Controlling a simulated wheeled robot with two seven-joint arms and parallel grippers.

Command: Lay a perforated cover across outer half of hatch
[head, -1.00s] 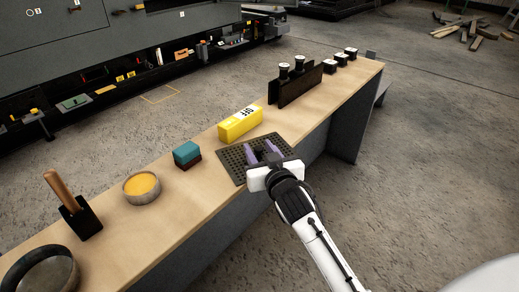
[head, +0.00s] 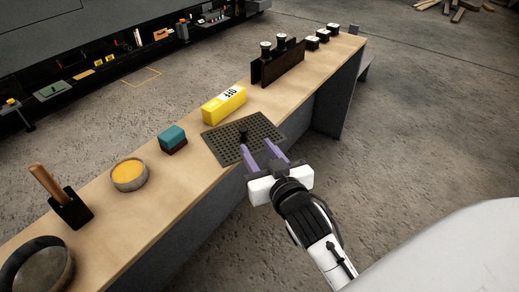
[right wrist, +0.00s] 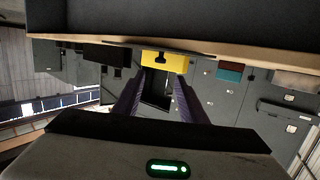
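The perforated cover (head: 222,140) is a dark flat plate with a grid of holes. It lies on the bench near the front edge, and a small black knob (head: 243,134) stands on it. My right gripper (head: 257,147) is open, with its two purple fingers apart at the cover's near edge, short of the knob. In the right wrist view, the fingers (right wrist: 158,85) are spread, with a dark shape between them that I cannot make out. My left gripper is not in view. I cannot pick out the hatch.
Behind the cover lies a yellow box (head: 223,105), with a teal block (head: 172,138) to its left. A bowl (head: 129,175) and a wooden-handled tool (head: 65,205) stand further left. A dark rack (head: 278,67) stands at the far right. The bench (head: 190,195) has clear strips between them.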

